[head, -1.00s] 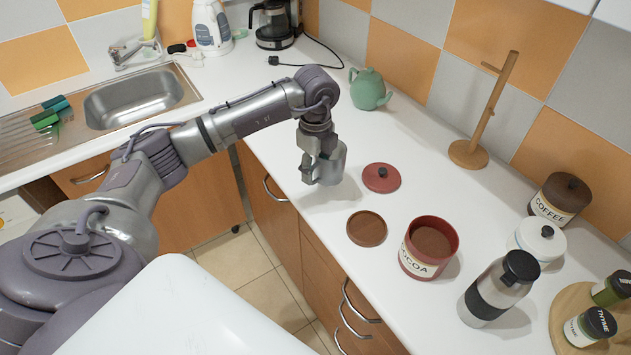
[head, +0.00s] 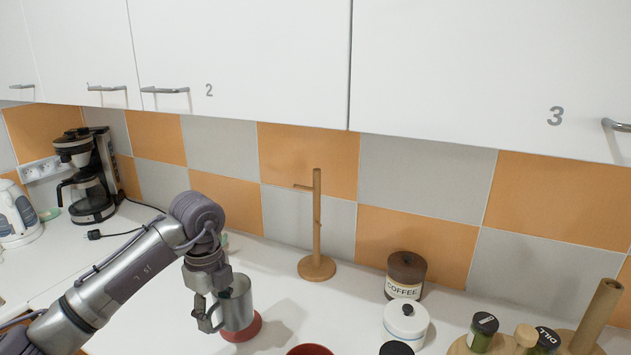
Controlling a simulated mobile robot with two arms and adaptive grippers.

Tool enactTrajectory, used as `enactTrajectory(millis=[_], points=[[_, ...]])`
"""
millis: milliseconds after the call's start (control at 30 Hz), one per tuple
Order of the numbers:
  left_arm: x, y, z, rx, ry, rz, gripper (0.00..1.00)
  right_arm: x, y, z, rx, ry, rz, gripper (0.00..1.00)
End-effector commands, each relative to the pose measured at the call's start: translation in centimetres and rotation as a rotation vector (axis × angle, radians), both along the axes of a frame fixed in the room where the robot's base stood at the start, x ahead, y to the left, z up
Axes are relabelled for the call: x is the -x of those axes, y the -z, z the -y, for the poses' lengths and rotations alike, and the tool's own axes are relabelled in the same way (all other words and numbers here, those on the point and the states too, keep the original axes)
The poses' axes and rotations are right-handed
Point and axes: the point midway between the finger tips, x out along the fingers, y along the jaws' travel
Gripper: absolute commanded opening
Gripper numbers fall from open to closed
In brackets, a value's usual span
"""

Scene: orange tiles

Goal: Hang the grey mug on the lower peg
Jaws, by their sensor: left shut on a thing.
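The grey mug (head: 238,304) is a metallic cup held upright over the white counter, in front of the red lid. My left gripper (head: 209,318) is shut on it at its left side; the handle is hard to make out behind the fingers. The wooden mug stand (head: 317,235) stands upright to the right of and behind the mug, clear of it. Its upper peg (head: 303,187) sticks out to the left near the top. The lower peg is hard to make out against the post. My right gripper is not in view.
A red lid (head: 247,329) lies below the mug. Right of the stand are a coffee canister (head: 405,274), a white canister (head: 405,322) and spice jars (head: 484,331). White cupboards (head: 245,55) hang above. Counter between mug and stand is clear.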

Motion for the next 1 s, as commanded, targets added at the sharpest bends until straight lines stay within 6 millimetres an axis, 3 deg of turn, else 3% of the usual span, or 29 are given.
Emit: enactTrajectory(millis=[1000], points=[[12.1, 3.8, 2.0, -0.025, 2.968, -0.01, 0.0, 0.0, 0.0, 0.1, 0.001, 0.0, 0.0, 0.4]])
